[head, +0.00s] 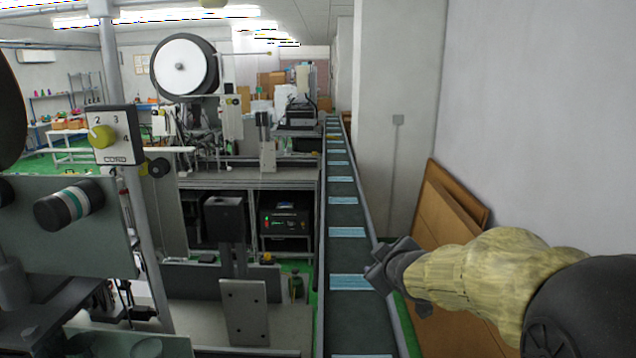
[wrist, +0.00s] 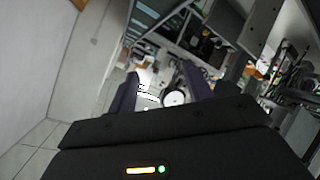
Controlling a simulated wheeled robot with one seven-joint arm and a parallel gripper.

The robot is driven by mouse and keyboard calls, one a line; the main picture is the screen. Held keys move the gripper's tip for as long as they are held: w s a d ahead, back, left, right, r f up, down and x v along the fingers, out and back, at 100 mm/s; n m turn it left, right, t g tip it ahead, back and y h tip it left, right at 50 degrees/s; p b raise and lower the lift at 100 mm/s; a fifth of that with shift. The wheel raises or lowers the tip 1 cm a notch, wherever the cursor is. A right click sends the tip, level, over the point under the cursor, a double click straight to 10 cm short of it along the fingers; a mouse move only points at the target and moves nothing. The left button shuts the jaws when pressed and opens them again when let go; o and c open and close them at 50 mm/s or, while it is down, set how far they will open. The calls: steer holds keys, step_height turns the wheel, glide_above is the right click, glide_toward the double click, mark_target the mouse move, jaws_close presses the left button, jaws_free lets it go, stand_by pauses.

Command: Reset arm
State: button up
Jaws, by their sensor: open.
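My arm reaches in from the right in the head view, its middle wrapped in a yellowish cover. My gripper (head: 376,270) is at the right edge of the conveyor belt (head: 345,205), over or beside it; I cannot tell its height. In the wrist view my gripper (wrist: 158,93) shows two dark fingers spread apart with nothing between them. Blue masks (head: 349,283) lie spaced in a row along the belt.
Machine frames with a large white reel (head: 184,66) stand left of the belt. A control box (head: 113,136) with a yellow knob is at the near left. Brown boards (head: 440,215) lean on the right wall, close to my arm.

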steer(key=s+d+f+m+g, duration=0.1)
steer(key=s+f+m+g, duration=0.3)
steer(key=s+f, duration=0.5)
steer(key=s+d+f+m+g+h, duration=0.1)
steer(key=s+f+m+g, duration=0.4)
steer(key=s+f, duration=0.4)
steer(key=s, duration=0.5)
steer(key=shift+s+f+g, duration=0.15)
steer(key=shift+s+g, duration=0.1)
steer(key=shift+g, duration=0.15)
steer(key=c, duration=0.3)
steer(key=shift+w+d, duration=0.2)
steer(key=shift+w, duration=0.05)
